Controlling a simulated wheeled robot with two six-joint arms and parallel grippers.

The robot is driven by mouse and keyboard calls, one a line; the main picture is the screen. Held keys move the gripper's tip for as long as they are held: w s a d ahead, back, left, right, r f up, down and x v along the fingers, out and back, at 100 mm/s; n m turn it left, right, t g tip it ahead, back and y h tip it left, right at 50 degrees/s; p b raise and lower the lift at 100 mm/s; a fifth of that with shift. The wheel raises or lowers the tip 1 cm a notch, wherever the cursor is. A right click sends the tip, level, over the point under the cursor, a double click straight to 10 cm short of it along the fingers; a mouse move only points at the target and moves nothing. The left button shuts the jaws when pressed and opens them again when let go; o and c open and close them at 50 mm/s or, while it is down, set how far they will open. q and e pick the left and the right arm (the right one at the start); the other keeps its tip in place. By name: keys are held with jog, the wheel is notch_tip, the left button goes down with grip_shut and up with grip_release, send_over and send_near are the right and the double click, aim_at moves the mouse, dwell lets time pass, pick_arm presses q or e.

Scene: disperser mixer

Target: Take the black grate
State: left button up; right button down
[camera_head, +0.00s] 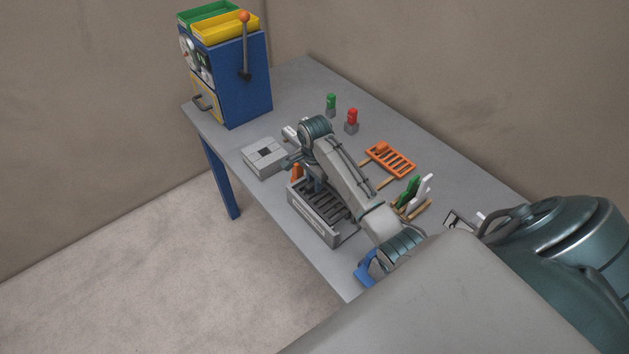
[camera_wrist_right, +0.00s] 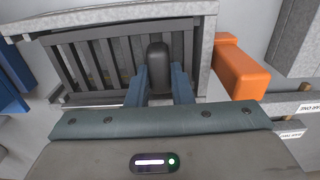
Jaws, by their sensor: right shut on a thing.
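The black grate (camera_head: 324,205) sits in a grey open box (camera_head: 310,221) near the table's front edge. In the right wrist view the grate (camera_wrist_right: 98,62) shows dark parallel slats within the grey box's rim (camera_wrist_right: 110,17). A rounded black knob (camera_wrist_right: 158,62) stands up from the grate. My right gripper (camera_wrist_right: 160,80) has its two blue fingers closed around this knob. The grate appears to be still inside the box. My left gripper is not in view.
An orange block (camera_wrist_right: 240,70) stands close beside the box. A grey block (camera_head: 264,158) and a blue cabinet (camera_head: 240,80) lie beyond. The table's back right is mostly clear.

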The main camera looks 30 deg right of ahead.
jog(key=c, duration=2.1)
grip_release()
grip_shut()
jog(key=shift+a, duration=0.2)
jog(key=o, duration=0.9)
grip_release()
jog(key=shift+r, duration=0.1)
